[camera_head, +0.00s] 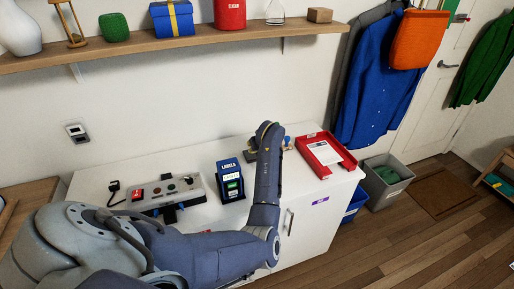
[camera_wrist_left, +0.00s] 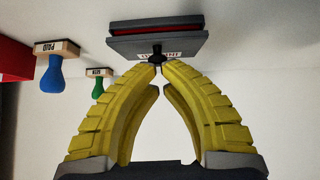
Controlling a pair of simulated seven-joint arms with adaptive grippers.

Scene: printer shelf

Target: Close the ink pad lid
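The ink pad shows in the left wrist view, which looks upside down. Its grey base (camera_wrist_left: 155,23) has a red strip showing, and its grey lid (camera_wrist_left: 185,45) is tilted apart from the base. The lid has a white label and a small black knob (camera_wrist_left: 157,52). The yellow fingers of my left gripper (camera_wrist_left: 159,69) come together at the knob, with their tips closed about its end. In the head view my left forearm hides the gripper and most of the ink pad. My right gripper is in neither view.
Two stamps, one with a blue handle (camera_wrist_left: 52,75) and one with a green handle (camera_wrist_left: 98,87), stand beside the pad. A red tray (camera_head: 343,168) lies to the right. A blue labels box (camera_head: 231,181) and a grey panel (camera_head: 160,194) stand left of my arm on the white cabinet.

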